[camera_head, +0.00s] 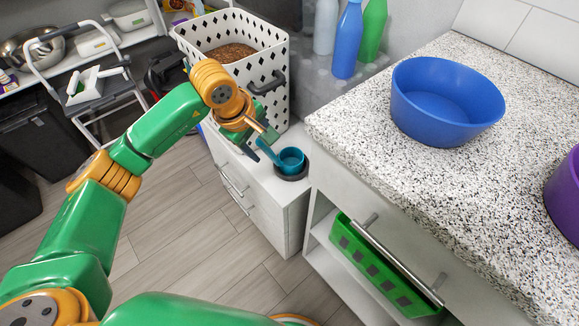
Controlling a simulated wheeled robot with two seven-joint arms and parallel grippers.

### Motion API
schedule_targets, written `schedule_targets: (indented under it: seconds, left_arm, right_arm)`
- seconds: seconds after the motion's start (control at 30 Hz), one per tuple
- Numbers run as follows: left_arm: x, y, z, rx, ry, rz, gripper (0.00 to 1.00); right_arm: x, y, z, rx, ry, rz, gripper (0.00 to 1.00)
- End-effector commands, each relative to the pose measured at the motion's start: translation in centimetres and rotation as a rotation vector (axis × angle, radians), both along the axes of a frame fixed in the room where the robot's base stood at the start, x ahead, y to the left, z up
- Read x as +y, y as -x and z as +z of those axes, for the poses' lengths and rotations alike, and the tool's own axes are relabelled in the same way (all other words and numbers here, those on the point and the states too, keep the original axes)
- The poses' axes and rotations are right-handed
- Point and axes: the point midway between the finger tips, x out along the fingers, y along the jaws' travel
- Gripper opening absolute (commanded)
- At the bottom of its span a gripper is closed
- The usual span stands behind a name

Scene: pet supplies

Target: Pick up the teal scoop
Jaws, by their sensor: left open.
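The teal scoop (291,160) sits in a dark round holder or dish (293,174) on top of a low white drawer cabinet (267,188). Its handle (265,150) points up and to the left. My left gripper (262,146) is open, right at the scoop's handle. Its fingers overlap the handle in the picture, and I cannot tell whether they touch it. My right gripper is out of view.
A white basket (279,62) with diamond holes, holding brown kibble (229,52), stands behind my gripper. A speckled counter (345,122) with a blue bowl (440,100) rises at right. Bottles (347,40) stand behind.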

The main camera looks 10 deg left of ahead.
Motion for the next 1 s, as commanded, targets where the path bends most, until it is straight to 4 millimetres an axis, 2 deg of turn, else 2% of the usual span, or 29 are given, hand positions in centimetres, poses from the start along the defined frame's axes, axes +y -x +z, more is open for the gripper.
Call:
schedule_targets:
  seconds: [0.33,0.43,0.6,0.67,0.83,1.0]
  left_arm:
    - [-1.1,-2.2,-5.4,0.005,0.001,0.000,0.59]
    - [-1.2,-2.5,-6.0,0.002,0.000,0.000,0.59]
    - [-1.2,-2.5,-6.0,0.001,0.000,0.000,0.59]
    - [-1.2,-2.5,-6.0,0.001,0.000,0.000,0.46]
    - [-1.2,-2.5,-6.0,0.000,0.000,0.000,0.00]
    - [-1.2,-2.5,-6.0,0.000,0.000,0.000,0.00]
  right_arm:
    - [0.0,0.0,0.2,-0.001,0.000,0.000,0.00]
    - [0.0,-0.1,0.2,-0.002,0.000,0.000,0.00]
    - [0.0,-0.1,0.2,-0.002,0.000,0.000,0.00]
    - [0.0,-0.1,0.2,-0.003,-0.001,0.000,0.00]
    - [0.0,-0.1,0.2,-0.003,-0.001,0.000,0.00]
    - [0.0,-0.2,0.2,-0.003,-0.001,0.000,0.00]
